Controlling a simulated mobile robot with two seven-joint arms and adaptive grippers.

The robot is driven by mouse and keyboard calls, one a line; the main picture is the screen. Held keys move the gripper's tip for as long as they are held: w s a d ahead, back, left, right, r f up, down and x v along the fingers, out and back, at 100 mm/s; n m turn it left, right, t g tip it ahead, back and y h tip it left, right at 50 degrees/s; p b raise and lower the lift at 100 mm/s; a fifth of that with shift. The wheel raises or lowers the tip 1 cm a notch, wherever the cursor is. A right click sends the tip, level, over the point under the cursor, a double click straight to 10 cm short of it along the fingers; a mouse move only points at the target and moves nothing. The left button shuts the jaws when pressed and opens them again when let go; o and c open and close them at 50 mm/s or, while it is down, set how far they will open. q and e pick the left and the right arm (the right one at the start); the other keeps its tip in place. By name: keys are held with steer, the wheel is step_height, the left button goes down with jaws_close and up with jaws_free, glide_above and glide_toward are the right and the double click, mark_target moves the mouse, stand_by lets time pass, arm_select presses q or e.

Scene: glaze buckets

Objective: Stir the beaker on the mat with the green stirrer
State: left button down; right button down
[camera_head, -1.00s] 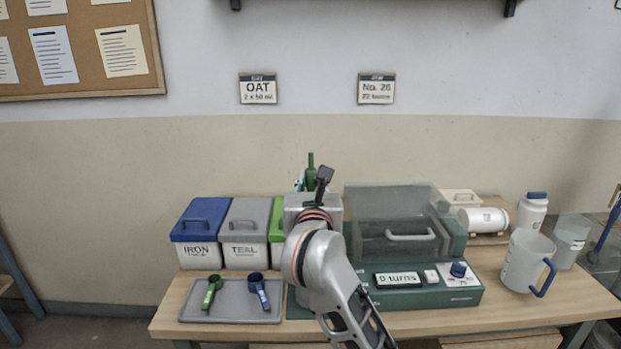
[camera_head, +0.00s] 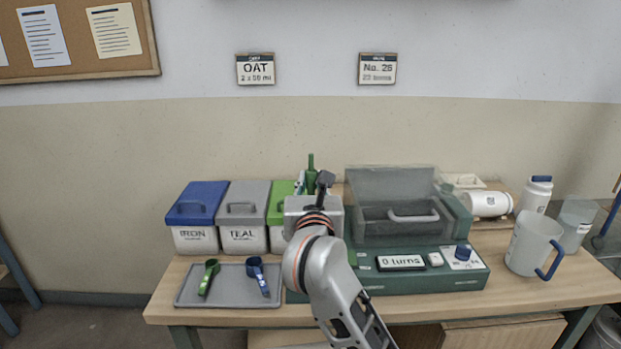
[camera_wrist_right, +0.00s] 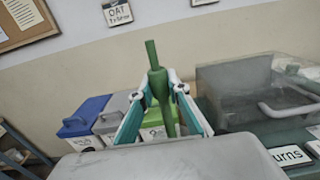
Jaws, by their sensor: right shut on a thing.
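My right gripper (camera_head: 311,185) is shut on the green stirrer. The green stirrer (camera_head: 311,161) stands upright above the grey block of my wrist in the head view. In the right wrist view the stirrer (camera_wrist_right: 153,55) rises between the teal fingers of my right gripper (camera_wrist_right: 158,88); it looks slightly tilted there. A strip of dark green, probably the mat (camera_head: 296,297), shows left of my right arm. The beaker on the mat is not visible in either view; my arm covers that area. My left gripper is out of view.
Blue (camera_head: 196,205), grey (camera_head: 243,205) and green-lidded (camera_wrist_right: 157,113) buckets stand behind. A grey tray (camera_head: 228,270) holds two scoops at left. A green machine (camera_head: 415,281) reading "0 turns" stands right of my arm; a white jug (camera_head: 531,245) is farther right.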

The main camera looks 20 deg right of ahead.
steer(key=shift+f+b, duration=0.4)
steer(key=shift+f, duration=0.5)
step_height(320, 180, down, 4)
steer(key=b, duration=0.2)
steer(key=shift+f+b, duration=0.2)
steer(key=shift+b, duration=0.1)
steer(key=shift+s+a, duration=0.3)
steer(key=shift+a, duration=0.25)
steer(key=shift+d, duration=0.1)
